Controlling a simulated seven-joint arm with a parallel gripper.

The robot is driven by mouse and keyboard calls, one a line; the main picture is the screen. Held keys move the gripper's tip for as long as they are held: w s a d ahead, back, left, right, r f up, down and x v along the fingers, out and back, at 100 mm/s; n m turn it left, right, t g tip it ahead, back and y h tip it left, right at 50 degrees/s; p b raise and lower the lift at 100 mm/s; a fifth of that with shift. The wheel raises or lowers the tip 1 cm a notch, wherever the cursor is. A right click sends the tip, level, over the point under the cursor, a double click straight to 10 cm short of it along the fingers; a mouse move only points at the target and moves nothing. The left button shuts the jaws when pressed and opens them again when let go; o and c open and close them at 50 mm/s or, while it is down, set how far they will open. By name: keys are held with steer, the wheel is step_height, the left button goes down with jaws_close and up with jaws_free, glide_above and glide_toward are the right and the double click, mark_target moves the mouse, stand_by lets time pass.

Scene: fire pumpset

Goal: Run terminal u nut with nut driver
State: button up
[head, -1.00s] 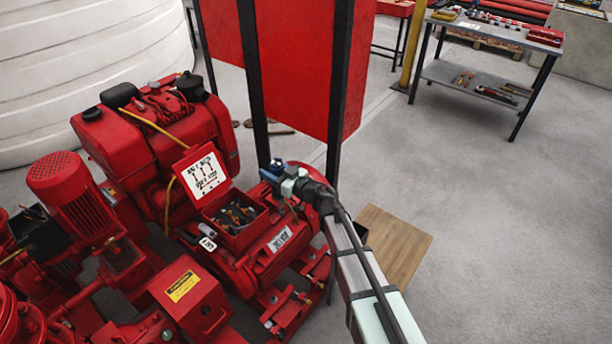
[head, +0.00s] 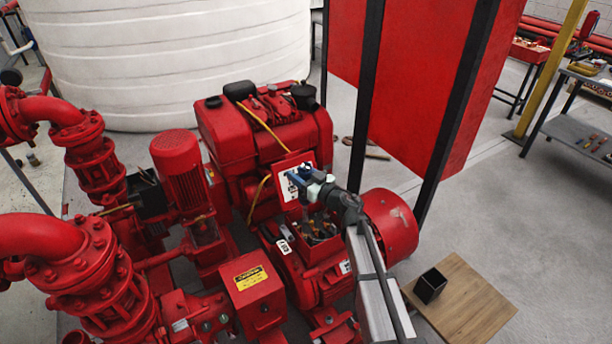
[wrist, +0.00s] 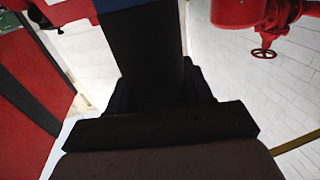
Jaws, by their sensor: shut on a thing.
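The red terminal box (head: 311,256) on the motor is open, with colored wires and terminals inside. Its raised lid (head: 283,188) carries a white wiring diagram, partly covered by my gripper. My gripper (head: 307,184) is above the box, in front of the lid, and shut on a blue tool (head: 294,179), which appears to be the nut driver. Its tip is too small to make out. In the wrist view the dark gripper (wrist: 150,70) fills the middle, with a blue edge (wrist: 150,4) at the top. The terminal u nut cannot be made out.
The red engine (head: 262,135) stands behind the box, and pumps and pipes (head: 95,250) crowd the left. A tall red panel (head: 440,90) on black posts stands behind right. A black bin (head: 430,286) sits on a wooden board (head: 470,310) at right. A workbench (head: 575,130) stands far right.

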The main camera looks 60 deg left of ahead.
steer(key=shift+f, duration=0.1)
steer(key=shift+f, duration=4.75)
stand_by(0.6)
